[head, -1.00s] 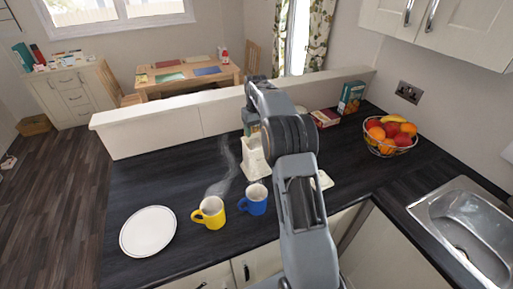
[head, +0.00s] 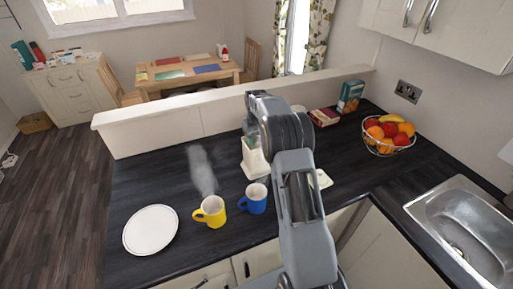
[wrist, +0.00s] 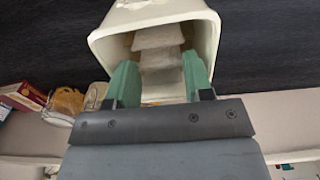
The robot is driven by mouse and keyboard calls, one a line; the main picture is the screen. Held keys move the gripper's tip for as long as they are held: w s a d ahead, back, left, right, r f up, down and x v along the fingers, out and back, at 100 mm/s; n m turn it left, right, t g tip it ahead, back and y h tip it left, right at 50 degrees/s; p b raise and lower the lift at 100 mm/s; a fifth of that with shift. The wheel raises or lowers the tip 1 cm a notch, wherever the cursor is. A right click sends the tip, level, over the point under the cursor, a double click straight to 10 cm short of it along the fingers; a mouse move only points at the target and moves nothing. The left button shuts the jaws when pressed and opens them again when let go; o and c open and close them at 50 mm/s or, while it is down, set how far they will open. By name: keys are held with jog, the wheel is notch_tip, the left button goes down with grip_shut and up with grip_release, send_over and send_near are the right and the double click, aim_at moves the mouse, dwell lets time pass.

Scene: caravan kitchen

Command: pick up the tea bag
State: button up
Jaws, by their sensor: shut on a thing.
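The cream tea-bag container (head: 254,162) stands on the dark worktop, behind the blue mug. In the wrist view its open mouth (wrist: 98,45) faces me, with several pale tea bags inside. My gripper (wrist: 160,75) has its two green fingers at the mouth of the container. It is shut on a pale tea bag (wrist: 160,60) between the fingers. The fingertips' contact with the bag is partly hidden. In the head view my arm covers most of the gripper and part of the container.
A blue mug (head: 257,203) and a steaming yellow mug (head: 215,217) stand in front of the container. A white plate (head: 150,230) lies at left. A fruit basket (head: 388,150), boxes (head: 350,97) and a sink (head: 462,222) are at right. A low partition (head: 160,130) runs behind.

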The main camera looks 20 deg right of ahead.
aim_at(256, 142)
jog(key=shift+c, duration=0.6)
notch_tip(256, 142, up, 10)
jog(key=shift+r+b, duration=0.1)
jog(key=shift+b, duration=0.85)
